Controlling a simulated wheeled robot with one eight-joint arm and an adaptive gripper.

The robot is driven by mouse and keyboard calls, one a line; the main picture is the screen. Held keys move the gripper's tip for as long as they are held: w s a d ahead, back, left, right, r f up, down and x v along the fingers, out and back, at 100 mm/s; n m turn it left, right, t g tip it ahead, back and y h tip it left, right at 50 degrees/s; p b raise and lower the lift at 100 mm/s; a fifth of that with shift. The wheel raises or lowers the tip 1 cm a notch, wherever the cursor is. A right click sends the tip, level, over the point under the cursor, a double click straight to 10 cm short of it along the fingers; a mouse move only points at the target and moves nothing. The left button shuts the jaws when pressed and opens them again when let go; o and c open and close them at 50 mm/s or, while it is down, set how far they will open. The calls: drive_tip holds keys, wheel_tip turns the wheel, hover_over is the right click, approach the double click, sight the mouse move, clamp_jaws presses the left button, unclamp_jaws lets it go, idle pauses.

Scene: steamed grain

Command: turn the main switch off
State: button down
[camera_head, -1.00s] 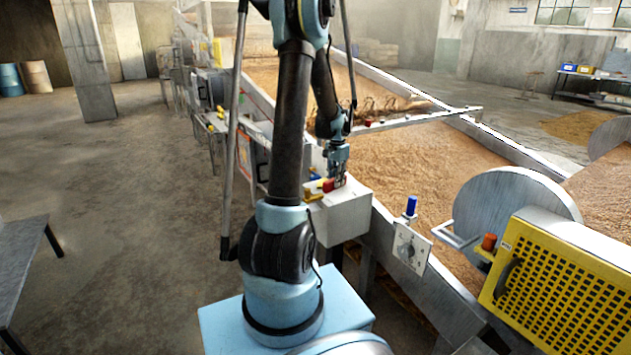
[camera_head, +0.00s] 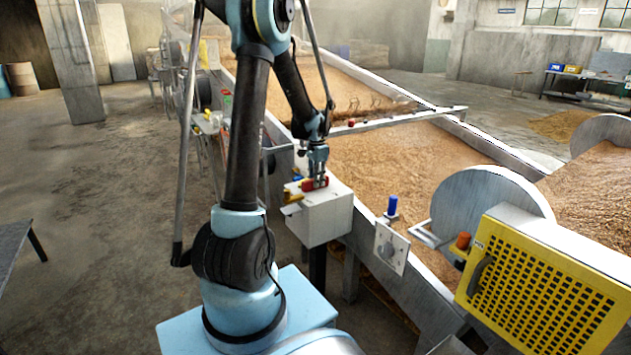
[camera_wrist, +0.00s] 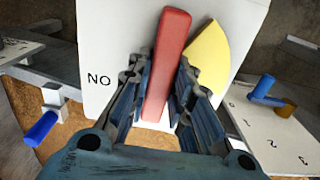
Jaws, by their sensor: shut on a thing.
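The main switch looks to be the red handle (camera_wrist: 167,62) on a white box (camera_head: 328,214). In the wrist view the handle stands between my gripper's (camera_wrist: 163,95) two fingers, which are closed on it. A yellow piece (camera_wrist: 208,55) lies beside the handle on the right, and the letters "NO" show on the white face at left. In the head view my gripper (camera_head: 316,181) points down at the red handle on top of the box.
A plate with a dial (camera_head: 390,247) and a blue knob (camera_head: 392,206) stand to the right of the box. A yellow guard (camera_head: 545,290) is farther right. Long troughs of grain (camera_head: 420,165) run behind. Open floor (camera_head: 110,220) lies to the left.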

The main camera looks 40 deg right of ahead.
drive_tip(key=shift+w+a, duration=0.1)
drive_tip(key=shift+a, duration=0.05)
drive_tip(key=c, duration=1.4)
unclamp_jaws()
drive_tip(key=shift+c, duration=0.2)
wheel_tip(320, 180, up, 12)
